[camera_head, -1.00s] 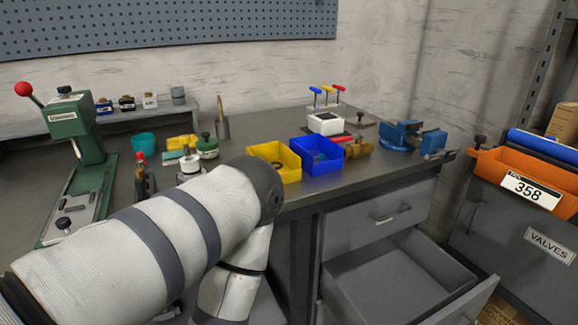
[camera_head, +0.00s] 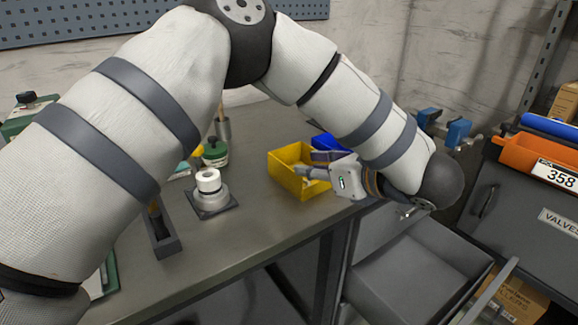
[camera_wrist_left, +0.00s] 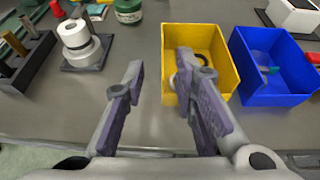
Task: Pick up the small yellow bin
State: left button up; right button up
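The small yellow bin (camera_head: 296,180) stands on the grey bench near its front edge, beside a blue bin. In the left wrist view the yellow bin (camera_wrist_left: 228,82) holds a few dark and light ring-like parts. My left gripper (camera_head: 315,165) is at the right side of the yellow bin in the head view. In the wrist view the left gripper (camera_wrist_left: 160,80) is open with nothing between its fingers. One finger overlaps the bin in the picture and the other is left of it, over the bench. I cannot tell whether they touch it. My right gripper is not in view.
The blue bin (camera_wrist_left: 272,85) stands close to the right of the yellow bin. A white roll on a dark base (camera_head: 209,188) and a green jar (camera_head: 215,153) stand to the left. An open drawer (camera_head: 420,275) juts out below the bench.

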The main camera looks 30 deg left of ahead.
aim_at(283, 164)
pick_arm(q)
jog(key=x, duration=0.6)
jog(key=shift+s+d+f, duration=0.1)
jog(key=shift+f, duration=0.05)
jog(key=x, duration=0.5)
jog(key=shift+w+f, duration=0.1)
jog(key=shift+w, duration=0.15)
grip_shut()
